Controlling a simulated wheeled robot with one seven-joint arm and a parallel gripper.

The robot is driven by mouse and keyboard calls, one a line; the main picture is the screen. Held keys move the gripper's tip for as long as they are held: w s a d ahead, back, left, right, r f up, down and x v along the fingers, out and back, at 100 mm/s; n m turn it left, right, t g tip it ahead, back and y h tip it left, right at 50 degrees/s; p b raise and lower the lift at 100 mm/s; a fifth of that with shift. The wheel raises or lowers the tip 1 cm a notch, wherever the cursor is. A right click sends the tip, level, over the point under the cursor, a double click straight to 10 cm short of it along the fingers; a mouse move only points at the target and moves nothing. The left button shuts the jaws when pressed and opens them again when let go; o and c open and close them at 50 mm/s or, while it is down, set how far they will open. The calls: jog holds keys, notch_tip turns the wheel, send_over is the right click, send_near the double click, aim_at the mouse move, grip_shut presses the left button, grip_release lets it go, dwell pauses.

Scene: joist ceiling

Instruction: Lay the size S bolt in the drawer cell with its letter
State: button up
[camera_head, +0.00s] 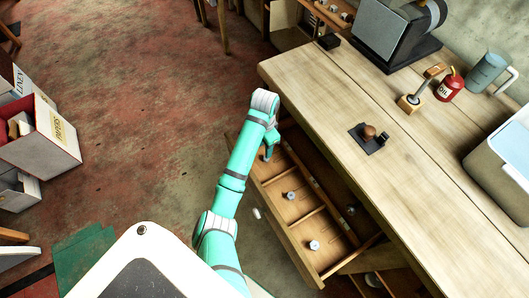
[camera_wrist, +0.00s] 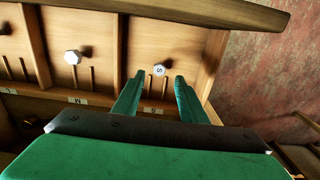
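The size S bolt (camera_wrist: 158,70), its pale hex head marked S, is in the end cell of the open drawer (camera_wrist: 165,12) in the wrist view. A small label below that cell seems to read S. My gripper (camera_wrist: 160,77) is open, with one finger on each side of the bolt and a gap showing at both. I cannot tell whether the bolt touches the cell floor. In the head view my gripper (camera_head: 269,148) is over the drawer's far end (camera_head: 297,212), and my arm hides part of that cell.
Larger hex bolts occupy neighbouring cells, one beside the S cell (camera_wrist: 72,57). Wooden dividers separate the cells. The workbench (camera_head: 340,100) adjoins the drawer on the right, carrying a black plate with a brown knob (camera_head: 369,133), a red oil can (camera_head: 450,86) and a mug (camera_head: 486,73).

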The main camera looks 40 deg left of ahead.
jog(key=shift+r, duration=1.15)
